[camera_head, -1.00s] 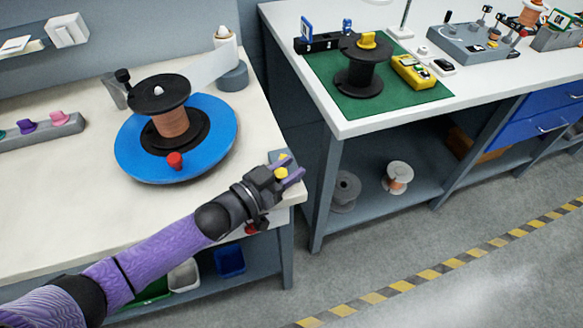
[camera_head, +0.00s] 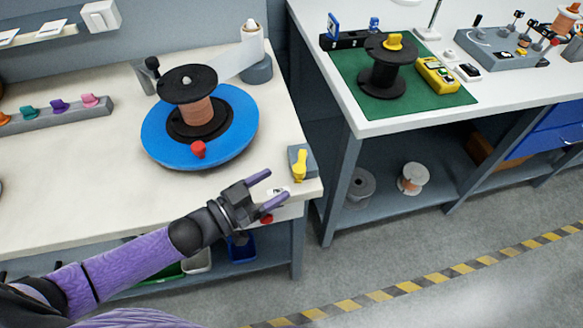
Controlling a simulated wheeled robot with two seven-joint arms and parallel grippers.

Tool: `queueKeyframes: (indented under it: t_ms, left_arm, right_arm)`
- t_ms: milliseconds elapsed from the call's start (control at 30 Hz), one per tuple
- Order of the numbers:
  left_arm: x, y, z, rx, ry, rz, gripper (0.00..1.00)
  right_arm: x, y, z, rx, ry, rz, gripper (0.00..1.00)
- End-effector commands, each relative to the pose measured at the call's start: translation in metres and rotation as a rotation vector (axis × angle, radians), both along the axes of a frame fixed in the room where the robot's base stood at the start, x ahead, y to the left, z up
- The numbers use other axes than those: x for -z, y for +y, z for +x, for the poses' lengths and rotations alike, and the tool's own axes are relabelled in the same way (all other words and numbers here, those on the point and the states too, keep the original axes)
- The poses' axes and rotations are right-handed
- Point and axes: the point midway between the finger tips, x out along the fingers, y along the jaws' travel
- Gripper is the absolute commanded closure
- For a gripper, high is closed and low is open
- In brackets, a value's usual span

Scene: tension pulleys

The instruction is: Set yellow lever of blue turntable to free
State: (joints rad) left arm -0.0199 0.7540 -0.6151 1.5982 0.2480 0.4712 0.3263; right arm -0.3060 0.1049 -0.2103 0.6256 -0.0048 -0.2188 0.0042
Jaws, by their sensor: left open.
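The blue turntable (camera_head: 240,143) lies on the left workbench and carries a black spool with copper-coloured wire (camera_head: 196,112). A red knob (camera_head: 198,149) sits on its front edge. The yellow lever (camera_head: 300,165) stands on a small grey block at the bench's right front corner, to the right of the turntable. My left gripper (camera_head: 265,189) is open and empty, to the lower left of the yellow lever and apart from it in the picture. Its two purple fingers point right. My right gripper is not in view.
A row of coloured knobs on a grey bar (camera_head: 58,113) sits at the left. A grey stand (camera_head: 257,68) is behind the turntable. The second bench has a green mat (camera_head: 400,92) with a black spool and a yellow device (camera_head: 437,74). A gap separates the benches.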

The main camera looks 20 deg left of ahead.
Motion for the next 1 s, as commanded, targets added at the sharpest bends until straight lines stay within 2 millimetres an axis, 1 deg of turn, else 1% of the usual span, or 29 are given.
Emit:
queueKeyframes:
  t_ms: [33,100,333,367,400,467,500,567,600,667,700,800,833,900,967,1000]
  left_arm:
    - [-0.001,0.004,-0.005,0.000,0.002,0.001,0.27]
    - [0.000,0.007,-0.009,0.000,0.000,0.001,0.27]
    - [0.000,0.008,-0.010,0.000,-0.001,0.000,0.27]
    - [0.000,0.008,-0.010,0.000,-0.001,0.000,0.29]
    - [0.000,0.007,-0.011,-0.001,-0.007,0.006,0.38]
    - [-0.001,-0.001,-0.014,-0.006,-0.062,0.054,0.50]
    - [-0.003,-0.012,-0.018,-0.019,-0.139,0.127,0.59]
    - [-0.007,-0.031,-0.026,-0.061,-0.298,0.299,0.71]
    - [-0.009,-0.043,-0.032,-0.099,-0.409,0.445,0.80]
    - [-0.011,-0.054,-0.040,-0.161,-0.546,0.680,0.93]
    - [-0.010,-0.060,-0.045,-0.195,-0.616,0.833,1.00]
    - [-0.007,-0.067,-0.055,-0.239,-0.722,1.158,1.00]
    - [-0.005,-0.068,-0.058,-0.242,-0.740,1.229,1.00]
    - [-0.003,-0.069,-0.060,-0.243,-0.765,1.334,1.00]
    - [-0.001,-0.070,-0.058,-0.242,-0.777,1.372,1.00]
    - [-0.001,-0.072,-0.054,-0.243,-0.780,1.378,1.00]
  right_arm:
    - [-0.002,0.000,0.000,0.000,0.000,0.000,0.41]
    - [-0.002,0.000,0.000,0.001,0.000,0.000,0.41]
    - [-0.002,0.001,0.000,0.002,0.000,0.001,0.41]
    - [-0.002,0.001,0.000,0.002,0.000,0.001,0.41]
    - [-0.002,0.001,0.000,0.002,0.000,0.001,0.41]
    - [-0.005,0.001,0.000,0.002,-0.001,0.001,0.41]
    - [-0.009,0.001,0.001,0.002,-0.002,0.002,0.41]
    - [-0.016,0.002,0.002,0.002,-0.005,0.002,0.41]
    - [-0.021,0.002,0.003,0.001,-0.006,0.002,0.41]
    - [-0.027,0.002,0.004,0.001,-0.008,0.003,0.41]
    - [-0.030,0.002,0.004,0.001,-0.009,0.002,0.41]
    - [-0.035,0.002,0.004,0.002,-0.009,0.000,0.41]
    - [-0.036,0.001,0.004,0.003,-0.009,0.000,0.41]
    - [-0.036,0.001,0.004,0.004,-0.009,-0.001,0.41]
    - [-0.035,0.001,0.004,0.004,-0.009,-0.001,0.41]
    - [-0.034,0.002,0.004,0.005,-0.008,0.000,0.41]
